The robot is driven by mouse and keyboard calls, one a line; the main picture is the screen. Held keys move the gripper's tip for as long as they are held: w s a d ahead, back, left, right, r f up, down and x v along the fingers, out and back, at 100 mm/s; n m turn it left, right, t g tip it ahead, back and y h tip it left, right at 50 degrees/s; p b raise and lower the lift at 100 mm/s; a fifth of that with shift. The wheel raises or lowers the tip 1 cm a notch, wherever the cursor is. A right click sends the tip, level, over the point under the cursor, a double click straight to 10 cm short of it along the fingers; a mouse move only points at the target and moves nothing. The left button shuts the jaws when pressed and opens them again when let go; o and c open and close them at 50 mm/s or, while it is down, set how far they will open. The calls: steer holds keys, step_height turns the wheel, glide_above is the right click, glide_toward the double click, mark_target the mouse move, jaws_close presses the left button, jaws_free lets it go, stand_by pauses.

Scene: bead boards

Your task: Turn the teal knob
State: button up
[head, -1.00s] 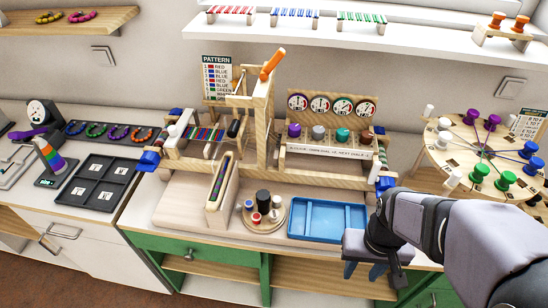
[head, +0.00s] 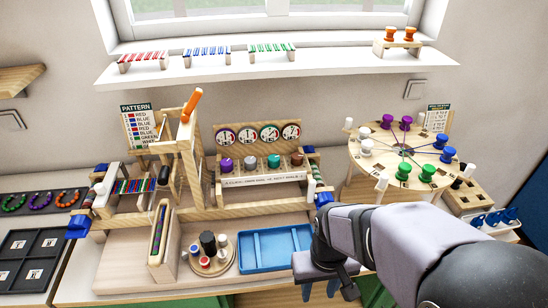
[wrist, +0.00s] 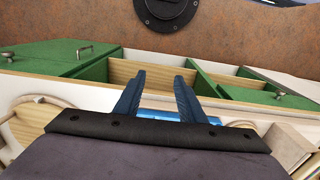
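The teal knob (head: 273,161) is one of a row of knobs on a wooden dial stand, in the head view. The purple knob (head: 226,164) and grey knob (head: 250,162) are to its left, and a brown knob (head: 297,159) is to its right. A round dial (head: 269,132) is on the board above the teal knob. My gripper (head: 320,290) is in front of and below the stand, well apart from the knob. In the wrist view my gripper (wrist: 158,85) has its two blue fingers apart with nothing between them. The knob is not seen there.
A blue tray (head: 275,268) lies between the stand and my gripper. A round wooden caddy (head: 210,277) stands left of it. A round board with colored spools (head: 378,171) is on the right. A tall wooden frame with an orange handle (head: 192,104) stands left of the knobs.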

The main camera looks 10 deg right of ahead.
steer(key=m+t+h+p, duration=0.1)
steer(key=t, duration=0.9)
glide_toward(272, 164)
step_height(272, 164, down, 6)
steer(key=d, duration=0.2)
steer(key=w+d+r+m+t+h, duration=0.2)
steer(key=w+d+r+h, duration=0.1)
steer(key=d+h, duration=0.1)
steer(key=a+t+b, duration=0.1)
steer(key=a+m+t+h+b, duration=0.1)
steer(key=a, duration=0.1)
steer(key=w+a+t+h+b, duration=0.1)
steer(key=shift+w+a+f+m, duration=0.1)
steer(key=shift+a+f+m, duration=0.1)
steer(key=shift+f+m, duration=0.15)
steer(key=shift+t+h, duration=0.3)
steer(key=shift+t, duration=0.4)
steer(key=a+f, duration=0.1)
steer(key=s+a+f+b, duration=0.1)
steer(key=a+b, duration=0.1)
steer(key=shift+s+a+f, duration=0.1)
steer(key=shift+s+f, duration=0.15)
steer(key=shift+f, duration=0.15)
steer(key=shift+p+x, duration=0.85)
steer(key=shift+x, duration=2.8)
steer(key=shift+c, duration=0.2)
